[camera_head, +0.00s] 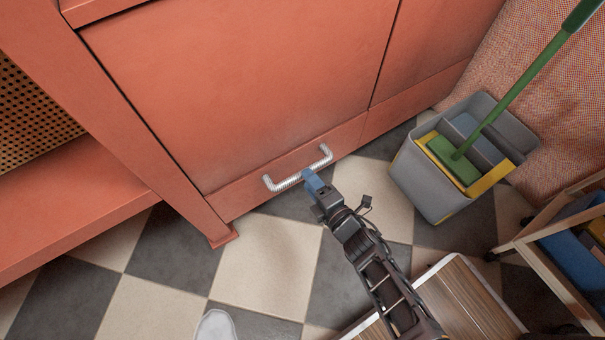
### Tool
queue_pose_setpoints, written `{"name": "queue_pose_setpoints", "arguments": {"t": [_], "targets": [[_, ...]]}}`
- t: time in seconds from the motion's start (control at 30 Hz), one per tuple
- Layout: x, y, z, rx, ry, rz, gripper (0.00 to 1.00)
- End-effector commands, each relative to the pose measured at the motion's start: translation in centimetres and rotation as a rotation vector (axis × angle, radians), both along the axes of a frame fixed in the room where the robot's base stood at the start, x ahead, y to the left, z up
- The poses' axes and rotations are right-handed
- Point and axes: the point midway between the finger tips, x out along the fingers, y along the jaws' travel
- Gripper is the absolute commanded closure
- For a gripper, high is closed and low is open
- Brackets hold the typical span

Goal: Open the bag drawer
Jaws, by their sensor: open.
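A low orange drawer (251,190) runs along the bottom of the orange cabinet, and its front looks flush with the cabinet. It has a silver bar handle (298,170) on its front. My gripper (311,178) has blue fingertips and is at the handle's right half, close to the bar. The jaws are open. From this angle I cannot tell whether the fingers are around the bar or only beside it. Part of the drawer front behind my gripper is hidden.
A grey mop bucket (425,186) with a green mop (520,95) stands to the right of the drawer. A wooden rack (550,235) with blue bins is at the far right. Checkered floor (262,265) in front of the drawer's left part is clear.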

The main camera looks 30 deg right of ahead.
Motion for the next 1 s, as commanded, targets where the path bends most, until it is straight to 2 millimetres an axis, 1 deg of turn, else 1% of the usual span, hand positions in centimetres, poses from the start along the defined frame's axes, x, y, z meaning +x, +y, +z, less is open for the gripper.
{"name": "queue_pose_setpoints", "arguments": {"t": [0.03, 0.1, 0.3, 0.4, 0.63, 0.67, 1.0], "targets": [[0.9, -0.2, -0.5, -0.001, -0.001, -0.002, 0.54], [1.8, -0.1, -0.7, 0.0, 0.0, -0.001, 0.54], [3.7, 0.0, -0.9, 0.002, 0.0, -0.001, 0.54], [4.0, -0.1, -0.9, 0.002, 0.001, -0.002, 0.54], [4.1, 0.0, -0.8, 0.002, 0.001, -0.001, 0.54], [4.1, 0.0, -0.8, 0.002, 0.001, -0.001, 0.56], [4.0, 0.0, -0.9, 0.002, 0.001, -0.001, 0.88]]}}
